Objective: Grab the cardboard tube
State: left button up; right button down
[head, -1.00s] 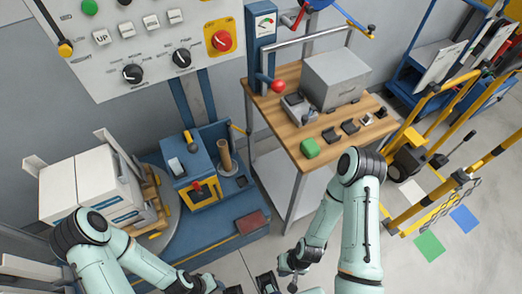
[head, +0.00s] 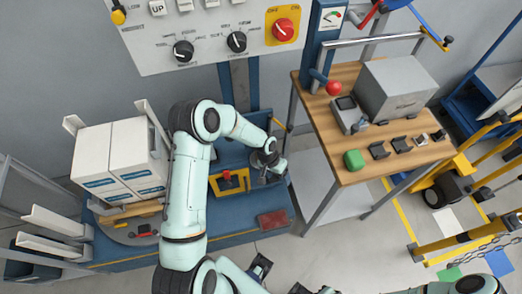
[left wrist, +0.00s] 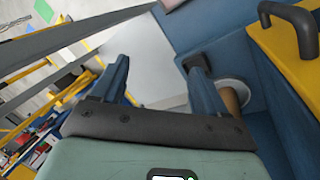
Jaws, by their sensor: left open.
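The cardboard tube is a brown cylinder; in the left wrist view a small part of it (left wrist: 231,98) shows beside and behind the right-hand finger, by a pale round rim. Most of it is hidden there. In the head view my left gripper (head: 266,170) is over the blue bench where the tube stood upright, and hides it. My left gripper (left wrist: 158,85) is open, its two blue fingers wide apart, with no object seen held between them. Dark parts at the bottom edge of the head view may belong to my right gripper; its jaws cannot be made out.
The yellow-framed box with a red knob (head: 229,181) sits left of my left gripper. White boxes (head: 118,155) stand farther left. A wooden workbench (head: 330,130) with a grey case (head: 395,88) is to the right. The control panel (head: 205,30) hangs above.

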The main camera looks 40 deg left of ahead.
pick_arm(q)
jog(key=w+a+r+y, duration=0.1)
jog(key=w+a+r, duration=0.1)
jog(key=a+r, duration=0.2)
jog(key=w+a+r+y, duration=0.1)
jog(key=w+a+r, duration=0.2)
jog(key=a+r, duration=0.2)
jog(key=w+a+r+y+b, duration=0.1)
jog(key=w+a+r, duration=0.1)
jog(key=a+r, duration=0.3)
jog(key=shift+w+a+r+t, duration=0.15)
jog(key=shift+w+a+t, duration=0.1)
jog(key=shift+a+t, duration=0.1)
jog(key=f, duration=0.4)
jog(key=w+f, duration=0.1)
jog(key=f, duration=0.1)
jog(key=shift+f, duration=3.35)
jog(key=shift+r, duration=0.1)
grip_shut()
